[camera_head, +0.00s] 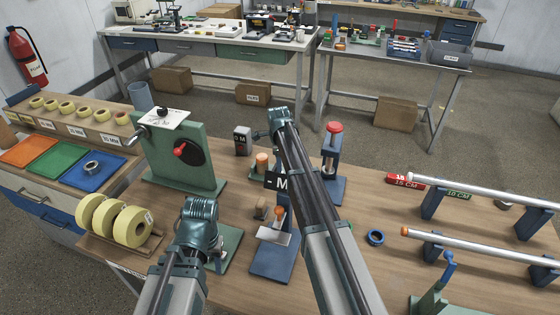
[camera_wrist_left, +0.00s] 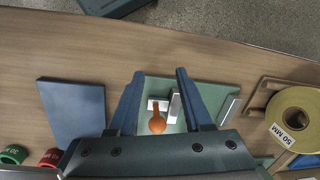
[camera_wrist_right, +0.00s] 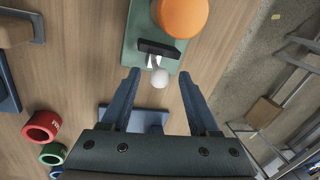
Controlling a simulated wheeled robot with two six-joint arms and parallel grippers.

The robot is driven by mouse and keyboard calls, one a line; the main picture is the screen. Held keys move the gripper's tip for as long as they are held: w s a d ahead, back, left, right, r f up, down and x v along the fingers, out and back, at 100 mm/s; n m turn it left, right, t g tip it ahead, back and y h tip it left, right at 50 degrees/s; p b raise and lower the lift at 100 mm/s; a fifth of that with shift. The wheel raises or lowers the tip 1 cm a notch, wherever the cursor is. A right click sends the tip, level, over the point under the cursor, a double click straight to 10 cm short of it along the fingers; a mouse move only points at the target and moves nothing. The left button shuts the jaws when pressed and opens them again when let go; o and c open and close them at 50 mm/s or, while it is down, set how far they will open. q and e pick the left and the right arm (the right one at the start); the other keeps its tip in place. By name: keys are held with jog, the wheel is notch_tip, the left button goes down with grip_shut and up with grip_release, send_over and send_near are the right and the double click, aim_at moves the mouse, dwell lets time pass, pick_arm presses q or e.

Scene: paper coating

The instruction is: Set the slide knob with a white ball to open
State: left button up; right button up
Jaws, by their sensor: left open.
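The slide knob with a white ball (camera_wrist_right: 160,77) shows in the right wrist view, on a green plate (camera_wrist_right: 133,38) by a dark block and a large orange cap (camera_wrist_right: 182,15). My right gripper (camera_wrist_right: 158,74) is open, with the ball between its fingertips in the picture; I see no contact. In the head view the orange cap (camera_head: 262,160) shows beside my right arm, and I cannot make out the white ball. My left gripper (camera_wrist_left: 160,75) is open over another green plate (camera_wrist_left: 210,95), which bears an orange ball knob (camera_wrist_left: 157,124).
A blue plate stand (camera_head: 272,262) stands between my arms. A red-capped blue press (camera_head: 334,160) is right of my right arm. Yellow tape rolls (camera_head: 130,226) and a green crank stand (camera_head: 185,160) are at the left. Metal rods on blue supports (camera_head: 470,245) fill the right.

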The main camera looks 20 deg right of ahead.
pick_arm(q)
notch_tip(320, 180, up, 14)
jog(key=p, duration=1.3)
jog(key=shift+f+p, duration=0.2)
jog(key=shift+p, duration=0.1)
pick_arm(e)
notch_tip(320, 180, up, 14)
jog(key=s+a, duration=0.1)
jog(key=s, duration=0.1)
jog(key=shift+s+f, duration=0.2)
